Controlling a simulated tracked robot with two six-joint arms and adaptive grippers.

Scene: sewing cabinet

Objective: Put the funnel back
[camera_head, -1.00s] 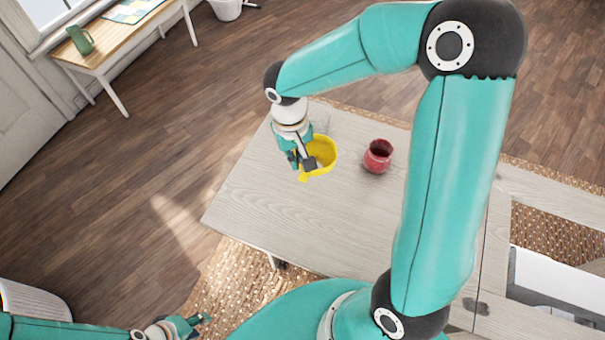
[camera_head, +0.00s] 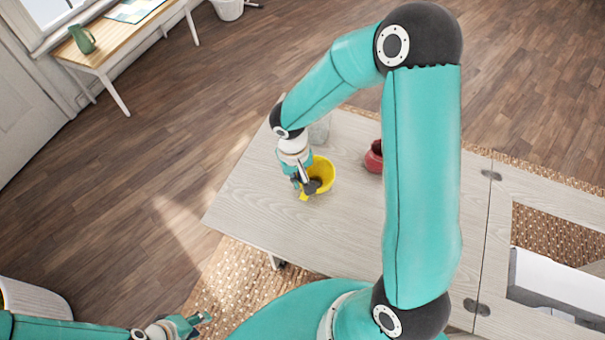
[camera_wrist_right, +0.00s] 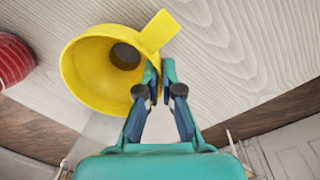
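The yellow funnel (camera_head: 323,174) is at the left part of the pale wooden cabinet top (camera_head: 250,205). It also shows in the right wrist view (camera_wrist_right: 85,75), with its wide mouth, dark central hole and a flat tab facing the camera. My right gripper (camera_head: 308,185) is shut on the funnel's rim beside the tab; its fingertips (camera_wrist_right: 160,75) pinch the wall. I cannot tell for sure how far the funnel is above the surface. My left gripper (camera_head: 198,321) is empty, low at the left, away from the cabinet; its fingers look spread.
A red pot (camera_head: 373,158) stands right of the funnel, partly behind my right arm. A clear glass vessel (camera_head: 319,131) stands behind the funnel. The front left of the cabinet top is bare. A white basket (camera_head: 35,302) is at lower left.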

